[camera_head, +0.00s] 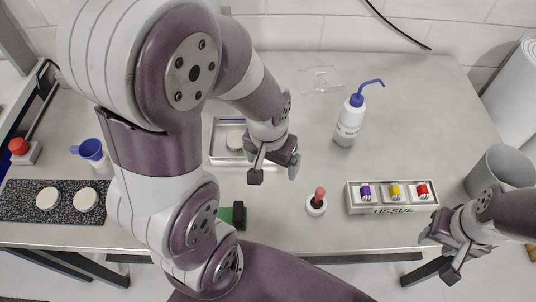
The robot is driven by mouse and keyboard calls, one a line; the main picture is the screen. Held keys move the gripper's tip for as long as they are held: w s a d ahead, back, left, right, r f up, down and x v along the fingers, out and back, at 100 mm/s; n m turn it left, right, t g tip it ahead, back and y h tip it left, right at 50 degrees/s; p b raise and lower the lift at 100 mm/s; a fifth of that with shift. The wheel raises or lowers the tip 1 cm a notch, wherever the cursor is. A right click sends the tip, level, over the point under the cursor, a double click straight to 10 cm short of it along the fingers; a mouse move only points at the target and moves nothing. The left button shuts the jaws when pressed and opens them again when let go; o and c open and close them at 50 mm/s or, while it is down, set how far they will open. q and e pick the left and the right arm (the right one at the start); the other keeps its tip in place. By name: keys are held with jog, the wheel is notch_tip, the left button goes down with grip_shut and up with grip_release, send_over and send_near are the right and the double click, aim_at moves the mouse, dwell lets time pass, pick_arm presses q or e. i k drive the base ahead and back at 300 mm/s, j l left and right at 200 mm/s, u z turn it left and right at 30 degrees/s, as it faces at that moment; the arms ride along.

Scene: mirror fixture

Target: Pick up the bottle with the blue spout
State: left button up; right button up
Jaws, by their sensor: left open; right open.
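The bottle with the blue spout (348,121) is white with a blue cap and a bent blue spout pointing right. It stands upright on the steel table, right of the middle in the head view. My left gripper (271,178) is open and empty, left of the bottle and apart from it, over the table near a metal tray. My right gripper (437,258) is open and empty at the lower right, near the table's front edge, well away from the bottle.
A tissue rack (392,210) with purple, yellow and red items stands front right. A white holder with a red top (317,202) stands in front of the bottle. A metal tray (217,157), a clear dish (318,79) and a grey bin (499,168) surround it. A blue funnel (91,150) is left.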

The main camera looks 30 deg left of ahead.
aim_at(353, 113)
jog(key=j+u, duration=0.25)
jog(key=u, duration=0.25)
jog(key=j+u, duration=0.45)
jog(key=k+l+z, duration=0.15)
jog(key=z, duration=0.85)
